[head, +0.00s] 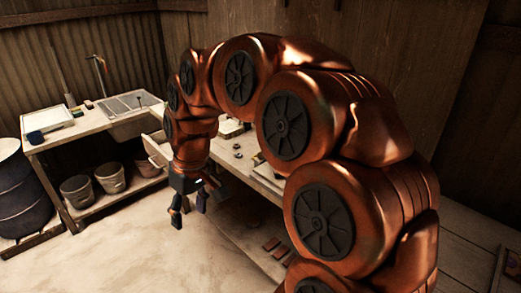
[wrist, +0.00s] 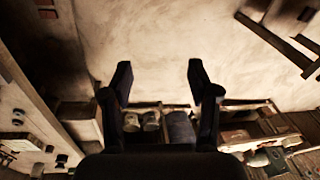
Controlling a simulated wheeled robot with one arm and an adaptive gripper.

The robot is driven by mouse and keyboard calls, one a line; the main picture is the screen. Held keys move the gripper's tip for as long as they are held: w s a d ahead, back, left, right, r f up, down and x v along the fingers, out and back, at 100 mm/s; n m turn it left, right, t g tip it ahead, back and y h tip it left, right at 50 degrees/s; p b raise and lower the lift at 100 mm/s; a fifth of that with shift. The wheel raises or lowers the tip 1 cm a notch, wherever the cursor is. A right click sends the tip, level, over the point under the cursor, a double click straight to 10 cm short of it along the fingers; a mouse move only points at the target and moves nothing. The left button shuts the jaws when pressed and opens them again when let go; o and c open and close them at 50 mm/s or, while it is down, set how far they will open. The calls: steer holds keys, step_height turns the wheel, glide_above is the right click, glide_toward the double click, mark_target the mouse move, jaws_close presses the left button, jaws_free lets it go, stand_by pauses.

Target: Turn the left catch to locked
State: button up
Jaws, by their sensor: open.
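My gripper (head: 188,212) hangs in front of the workbench (head: 232,163) in the head view, pointing down over open floor. Its two dark fingers are spread apart and empty, and they also show in the wrist view (wrist: 159,76). I cannot pick out the left catch in either view. My arm covers much of the bench in the head view. Small dark parts (head: 238,150) lie on the visible strip of bench top. The wrist view shows small dark and light things (wrist: 22,122) at its left edge, too small to name. Nothing touches the fingers.
A sink (head: 130,104) is set in a counter at the back left, with buckets (head: 78,190) on the shelf below. A dark barrel (head: 22,198) stands at the far left. Reddish tiles (head: 272,244) lie low under the bench. The floor (head: 125,250) in front is clear.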

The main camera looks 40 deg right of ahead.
steer(key=w+d+r+t, duration=0.1)
steer(key=w+d, duration=0.8)
steer(key=m+t+h, duration=0.2)
steer(key=t, duration=0.1)
glide_toward(261, 156)
steer(key=shift+w+p+x, duration=0.2)
steer(key=shift+p+x, duration=0.6)
steer(key=shift+x, duration=1)
steer(key=shift+w+p+x, duration=0.25)
steer(key=shift+p+x, duration=0.55)
steer(key=shift+x, duration=0.95)
steer(key=shift+r, duration=0.2)
jaws_close()
